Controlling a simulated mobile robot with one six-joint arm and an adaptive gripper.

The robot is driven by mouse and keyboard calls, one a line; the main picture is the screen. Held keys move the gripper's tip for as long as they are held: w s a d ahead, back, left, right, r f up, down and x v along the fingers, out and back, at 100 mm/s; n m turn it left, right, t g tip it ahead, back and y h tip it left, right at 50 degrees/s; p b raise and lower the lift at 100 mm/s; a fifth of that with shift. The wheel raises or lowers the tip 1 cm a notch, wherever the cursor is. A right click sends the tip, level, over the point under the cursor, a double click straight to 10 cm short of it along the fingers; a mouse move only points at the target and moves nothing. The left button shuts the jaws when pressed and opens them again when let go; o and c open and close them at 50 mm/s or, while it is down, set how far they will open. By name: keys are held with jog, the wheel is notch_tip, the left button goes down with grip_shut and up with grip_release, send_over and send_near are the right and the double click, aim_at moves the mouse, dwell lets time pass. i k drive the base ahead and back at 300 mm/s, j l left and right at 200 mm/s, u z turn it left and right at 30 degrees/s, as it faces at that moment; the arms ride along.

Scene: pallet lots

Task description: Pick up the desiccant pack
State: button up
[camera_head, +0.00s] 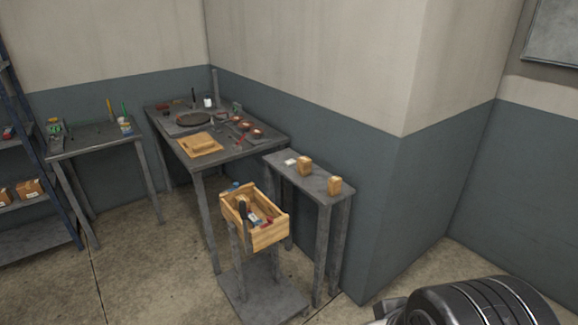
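A small flat white packet (291,161), which looks like the desiccant pack, lies on the left end of a narrow grey side table (315,179). Two small brown boxes stand on the same table: one (305,166) close to the right of the packet, the other (334,186) near the front right end. The packet is too small to read any marking. A dark rounded part of my own arm shows at the bottom right corner, far from the packet. My gripper's fingers do not show.
A wooden crate (271,235) with tools stands on a low stand in front of the side table. A larger workbench (262,152) with several items is behind left. Another table (92,143) and shelving (35,238) are farther left. Floor is open at front left.

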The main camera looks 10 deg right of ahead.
aim_at(291, 161)
jog(key=i+l+u, duration=0.1)
jog(key=i, duration=0.4)
jog(key=i+l, duration=0.25)
jog(key=i, duration=0.2)
jog(key=i+l+u, duration=0.15)
jog(key=i, duration=0.3)
jog(key=i+l, duration=0.3)
jog(key=i, duration=0.2)
jog(key=i+l+u, duration=0.15)
jog(key=i, duration=0.3)
jog(key=l, duration=0.1)
